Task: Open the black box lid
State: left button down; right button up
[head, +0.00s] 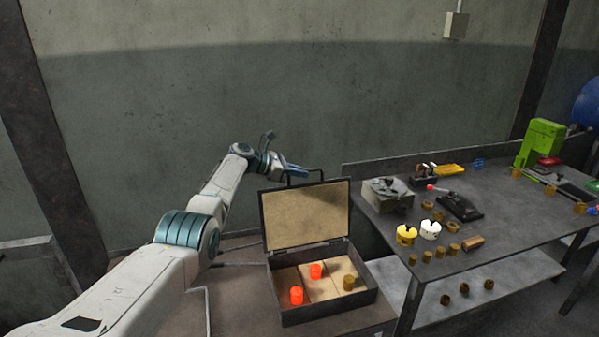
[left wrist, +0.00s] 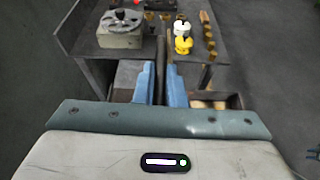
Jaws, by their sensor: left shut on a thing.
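The black box (head: 325,309) stands on a low brown table. Its lid (head: 306,215) is raised and stands nearly upright at the back of the box, tan inside with a dark frame. A dark handle (head: 318,172) sticks up from the lid's top edge. My left gripper (head: 297,172) is at the handle's left part and is shut on it. In the left wrist view, the blue fingers of my left gripper (left wrist: 160,85) stand on either side of a thin dark piece. My right gripper is not in view.
Inside the box are two glowing orange cylinders (head: 296,295) and a brass one (head: 349,283). To the right, a grey workbench (head: 510,228) carries a metal block (head: 388,196), yellow and white pieces and several brass parts. A concrete wall stands behind.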

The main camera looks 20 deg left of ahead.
pick_arm(q)
jog(key=shift+s+f, duration=0.1)
jog(key=shift+f, duration=0.25)
jog(key=c, duration=1.6)
grip_release()
jog(key=shift+o, duration=0.5)
jog(key=shift+r, duration=0.15)
jog(key=shift+s+a+r, duration=0.15)
jog(key=shift+a+r, duration=0.05)
jog(key=shift+a, duration=0.25)
jog(key=b+v, duration=0.2)
jog(key=v, duration=0.7)
jog(key=shift+s+a, duration=0.15)
jog(key=shift+a, duration=0.15)
